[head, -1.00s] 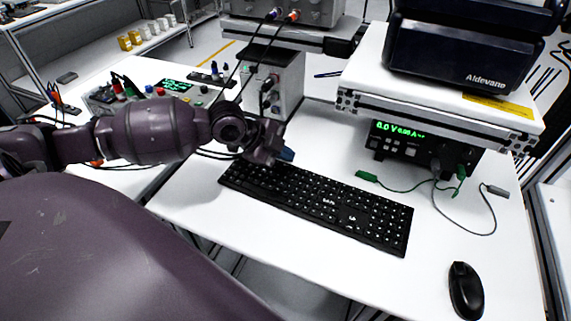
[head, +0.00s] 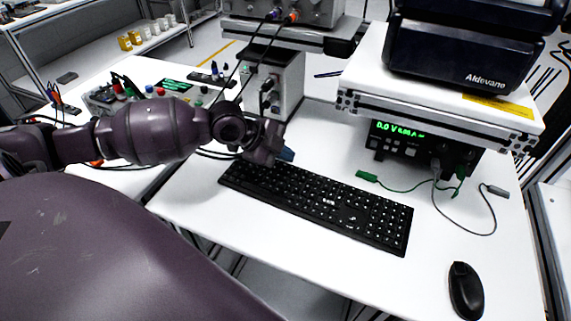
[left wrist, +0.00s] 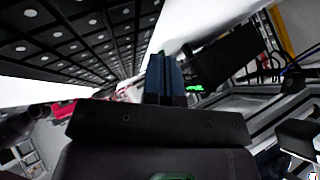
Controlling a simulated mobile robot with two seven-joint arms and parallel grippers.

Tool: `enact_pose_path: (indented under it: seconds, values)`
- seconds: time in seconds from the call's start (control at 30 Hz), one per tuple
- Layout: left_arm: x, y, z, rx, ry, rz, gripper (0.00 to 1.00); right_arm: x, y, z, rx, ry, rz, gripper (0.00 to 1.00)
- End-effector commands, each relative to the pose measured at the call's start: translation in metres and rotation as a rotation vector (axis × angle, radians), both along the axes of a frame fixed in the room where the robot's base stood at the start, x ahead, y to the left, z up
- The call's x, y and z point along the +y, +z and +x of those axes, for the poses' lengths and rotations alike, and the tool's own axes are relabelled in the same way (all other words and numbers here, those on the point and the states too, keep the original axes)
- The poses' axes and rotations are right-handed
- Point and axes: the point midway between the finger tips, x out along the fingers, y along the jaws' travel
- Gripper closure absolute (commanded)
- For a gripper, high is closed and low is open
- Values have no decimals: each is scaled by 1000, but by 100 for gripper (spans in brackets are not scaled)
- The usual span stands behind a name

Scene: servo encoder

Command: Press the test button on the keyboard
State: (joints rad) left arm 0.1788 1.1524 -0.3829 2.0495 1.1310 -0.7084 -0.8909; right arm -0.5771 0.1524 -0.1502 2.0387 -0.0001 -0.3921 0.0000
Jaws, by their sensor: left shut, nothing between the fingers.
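The black keyboard (head: 320,205) lies on the white table, running from the middle toward the lower right in the head view. No label marking a test button is legible on its keys. My left gripper (head: 286,154) is just above or beside the keyboard's far-left end; contact cannot be told. In the left wrist view its blue fingers (left wrist: 164,78) are together with nothing between them, and the keyboard's keys (left wrist: 85,35) fill the upper left. My right gripper is not in view.
A black mouse (head: 466,290) lies right of the keyboard. A power supply with a green display (head: 408,143) stands behind, under a white shelf (head: 440,95). Green and grey leads (head: 398,190) lie on the table. A grey instrument box (head: 275,85) stands behind my left gripper.

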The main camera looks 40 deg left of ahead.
Motion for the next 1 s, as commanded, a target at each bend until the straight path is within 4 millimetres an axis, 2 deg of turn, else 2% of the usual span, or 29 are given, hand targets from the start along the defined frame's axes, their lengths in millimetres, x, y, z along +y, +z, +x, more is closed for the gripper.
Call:
enact_pose_path:
  seconds: [0.37,1.0]
  values:
    - [0,-8,0,2,-1,0,100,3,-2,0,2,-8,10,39]
    - [0,-11,0,0,0,0,100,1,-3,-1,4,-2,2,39]
